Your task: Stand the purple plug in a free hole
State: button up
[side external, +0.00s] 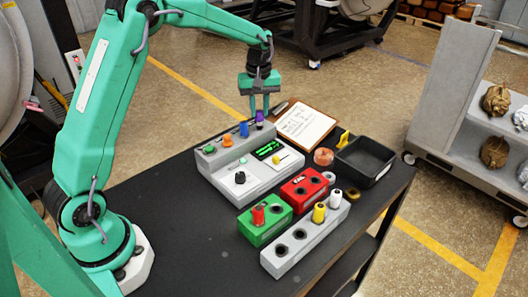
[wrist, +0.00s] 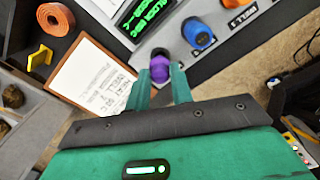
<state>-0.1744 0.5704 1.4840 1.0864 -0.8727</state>
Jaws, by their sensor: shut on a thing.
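The purple plug (side external: 260,117) is at the far right end of the grey console's (side external: 262,181) raised row, beside the blue plug (side external: 244,129). My gripper (side external: 260,108) points down and is shut on it. In the wrist view the purple plug (wrist: 160,68) sits between my fingertips (wrist: 161,78); I cannot tell whether its base is still in the console. The green block (side external: 248,229) holds a red plug (side external: 258,215) and shows a dark hole. The red block (side external: 294,197) shows two open holes. The grey block (side external: 290,262) shows two open holes, plus yellow and white plugs.
A clipboard (side external: 304,127) lies behind the console. Green and orange plugs share the console row. The black table (side external: 165,225) is bare at front left.

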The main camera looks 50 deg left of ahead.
jog(key=shift+f, duration=1.35)
dwell(2.0)
jog(key=o, duration=1.4)
jog(key=shift+o, duration=0.2)
jog(key=shift+r, duration=0.1)
jog(key=shift+r, duration=2.4)
jog(key=shift+s+r, duration=0.1)
